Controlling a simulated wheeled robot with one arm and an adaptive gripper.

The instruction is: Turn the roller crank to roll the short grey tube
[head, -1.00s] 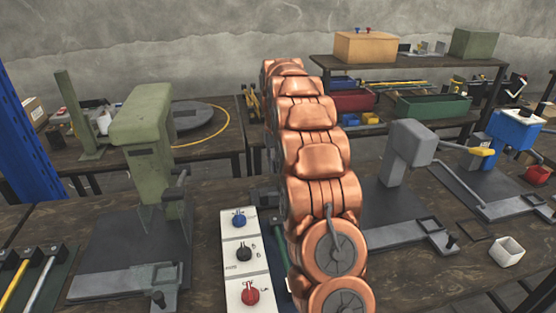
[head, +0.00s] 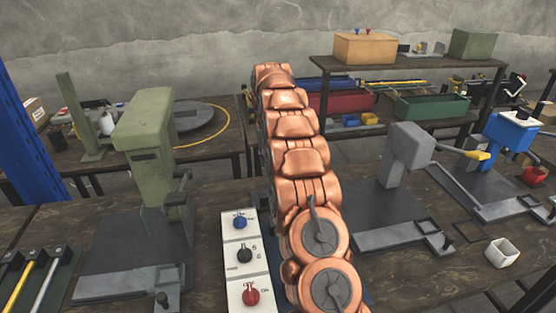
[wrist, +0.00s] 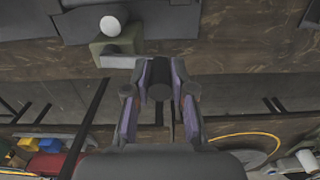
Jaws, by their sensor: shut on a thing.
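My gripper (wrist: 161,80) shows in the wrist view with its purple-sided fingers closed on a dark, round piece (wrist: 160,91), which looks like a crank grip. It is over the far edge of the front bench. An olive-green block (wrist: 103,45) with a pale round end and a grey slab sits beside the fingertips, on their left in that view. In the head view my copper arm hides the gripper and whatever it holds. I cannot make out the short grey tube for certain in either view.
On the front bench, a green press (head: 147,150) stands left of my arm and a grey press (head: 405,150) right of it. A control box (head: 244,250) with blue, black and red knobs lies close beside my arm.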

